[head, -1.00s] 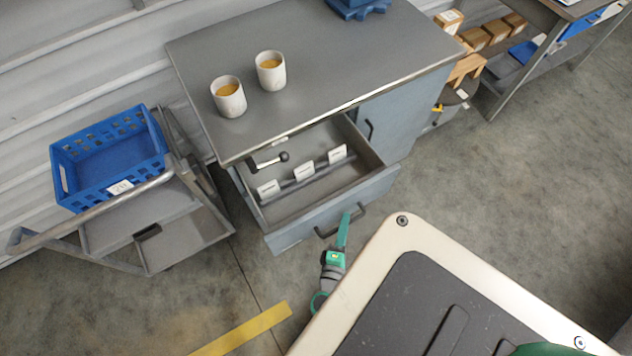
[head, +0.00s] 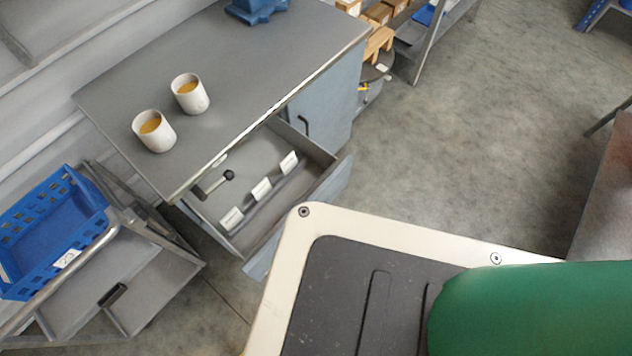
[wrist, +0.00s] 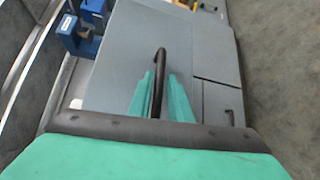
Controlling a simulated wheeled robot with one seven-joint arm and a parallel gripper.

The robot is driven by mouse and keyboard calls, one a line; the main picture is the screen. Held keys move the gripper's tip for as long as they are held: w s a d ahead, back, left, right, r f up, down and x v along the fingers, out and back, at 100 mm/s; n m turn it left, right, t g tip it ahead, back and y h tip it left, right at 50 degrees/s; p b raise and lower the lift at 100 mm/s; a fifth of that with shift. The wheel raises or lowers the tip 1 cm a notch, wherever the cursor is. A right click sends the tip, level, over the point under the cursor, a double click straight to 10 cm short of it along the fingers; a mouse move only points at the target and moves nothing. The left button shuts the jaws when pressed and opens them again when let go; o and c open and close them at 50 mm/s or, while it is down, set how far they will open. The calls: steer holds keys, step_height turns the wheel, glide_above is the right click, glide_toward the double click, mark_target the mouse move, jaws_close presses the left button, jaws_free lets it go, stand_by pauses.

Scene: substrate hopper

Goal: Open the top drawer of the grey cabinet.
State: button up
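The grey cabinet (head: 240,55) stands at the upper left in the head view. Its top drawer (head: 313,148) is pulled out, and I see into it. Inside are a dark lever with a round knob (head: 215,182) and a divider with white labels (head: 261,189). In the wrist view the dark drawer handle (wrist: 159,62) runs between the green fingers of my gripper (wrist: 160,95). In the head view my own body hides the gripper and the drawer handle.
Two cups (head: 154,131) stand on the cabinet top, with a blue device (head: 257,10) at its back. A trolley (head: 150,285) with a blue crate (head: 50,230) is close on the left. Open floor (head: 450,130) lies to the right.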

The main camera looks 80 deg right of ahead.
steer(key=shift+w+a, duration=0.1)
steer(key=shift+w, duration=0.05)
steer(key=shift+a, duration=0.5)
steer(key=v, duration=1)
steer(key=shift+s+d, duration=0.15)
steer(key=shift+s, duration=0.15)
